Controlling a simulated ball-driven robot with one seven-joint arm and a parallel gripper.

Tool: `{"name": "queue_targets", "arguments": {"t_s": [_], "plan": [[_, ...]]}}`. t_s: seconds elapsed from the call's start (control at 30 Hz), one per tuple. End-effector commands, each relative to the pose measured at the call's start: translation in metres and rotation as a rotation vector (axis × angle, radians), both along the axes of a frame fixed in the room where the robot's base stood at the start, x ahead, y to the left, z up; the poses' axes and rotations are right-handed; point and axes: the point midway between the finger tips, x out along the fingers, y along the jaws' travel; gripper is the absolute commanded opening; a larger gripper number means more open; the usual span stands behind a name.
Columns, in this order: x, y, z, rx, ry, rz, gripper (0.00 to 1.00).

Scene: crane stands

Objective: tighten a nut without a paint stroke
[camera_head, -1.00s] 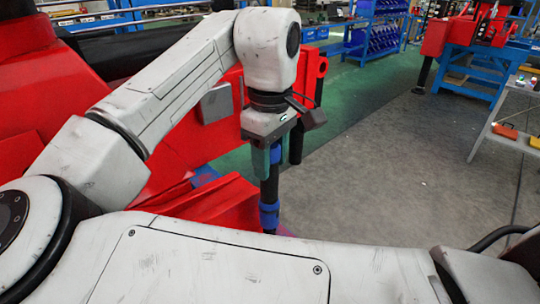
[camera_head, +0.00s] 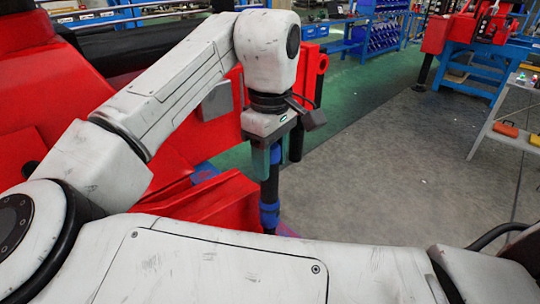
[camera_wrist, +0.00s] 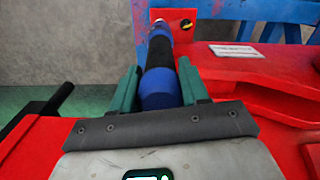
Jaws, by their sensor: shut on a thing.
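My gripper (camera_head: 267,160) is shut on a black tool with blue bands (camera_head: 270,188), seen pointing downward in the head view. In the wrist view, green fingers of my gripper (camera_wrist: 159,88) clasp the blue end of the tool (camera_wrist: 159,62). The tool's far end meets or overlaps a red plate (camera_wrist: 181,36). A dark nut (camera_wrist: 186,24) with a yellowish mark shows on this plate, right of the tool. What lies under the tool's tip is mostly hidden, and I cannot tell whether it sits on a nut.
Red crane parts (camera_head: 205,205) stand close beside and left of the tool. A white label (camera_wrist: 237,51) is on the red surface. Blue shelving (camera_head: 375,38) is behind. Grey floor (camera_head: 400,160) between is clear.

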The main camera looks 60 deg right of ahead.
Motion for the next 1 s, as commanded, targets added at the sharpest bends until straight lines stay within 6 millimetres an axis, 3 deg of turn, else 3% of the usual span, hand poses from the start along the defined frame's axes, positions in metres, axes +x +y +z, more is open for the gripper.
{"name": "queue_targets", "arguments": {"t_s": [1.0], "plan": [[0.0,-0.0001,-0.0077,-0.001,-0.001,0.0,0.0]]}}
